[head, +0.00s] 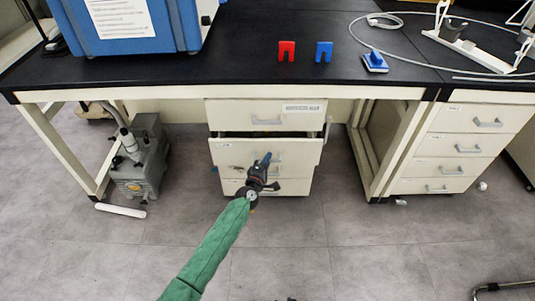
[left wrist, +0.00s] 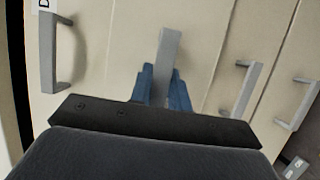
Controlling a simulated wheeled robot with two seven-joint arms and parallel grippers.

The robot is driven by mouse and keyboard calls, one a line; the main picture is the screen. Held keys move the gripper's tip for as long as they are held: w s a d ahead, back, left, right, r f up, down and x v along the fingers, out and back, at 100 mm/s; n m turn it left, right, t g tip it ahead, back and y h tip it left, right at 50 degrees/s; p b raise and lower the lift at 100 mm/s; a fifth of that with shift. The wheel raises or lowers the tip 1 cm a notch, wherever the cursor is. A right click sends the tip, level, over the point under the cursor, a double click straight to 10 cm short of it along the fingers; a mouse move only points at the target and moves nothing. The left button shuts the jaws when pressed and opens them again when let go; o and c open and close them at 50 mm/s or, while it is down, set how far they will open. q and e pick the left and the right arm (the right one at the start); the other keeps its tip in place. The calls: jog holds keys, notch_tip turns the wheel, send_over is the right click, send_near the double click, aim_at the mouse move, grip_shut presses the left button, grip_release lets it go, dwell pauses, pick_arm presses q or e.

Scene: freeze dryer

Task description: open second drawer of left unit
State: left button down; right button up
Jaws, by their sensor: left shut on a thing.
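The left drawer unit (head: 314,116) stands under the bench, cream with grey bar handles. Its second drawer (head: 229,153) is pulled partly out, with a dark gap above its front. My left gripper (head: 265,160) is in front of this drawer, with its blue fingertips shut on the drawer handle. In the left wrist view the grey second drawer handle (left wrist: 168,50) sits between the blue fingers (left wrist: 163,84). The top drawer (head: 235,113) is closed. The lower drawers are partly hidden behind my gripper and arm. My right gripper is not in view.
A grey pump (head: 146,163) stands on the floor at left, with a white tube (head: 120,210) beside it. Another drawer unit (head: 457,146) stands at right. A blue machine (head: 130,25), red and blue pieces and cables are on the black bench. The floor in front is mostly clear.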

pick_arm(q)
jog(key=s+p, duration=0.4)
jog(key=s, duration=2.3)
jog(key=shift+s+p, duration=0.35)
jog(key=shift+s, duration=0.05)
jog(key=shift+f, duration=0.1)
jog(key=c, duration=1.3)
grip_release()
jog(key=v, duration=0.7)
jog(key=shift+s+a, duration=0.2)
jog(key=shift+s, duration=0.15)
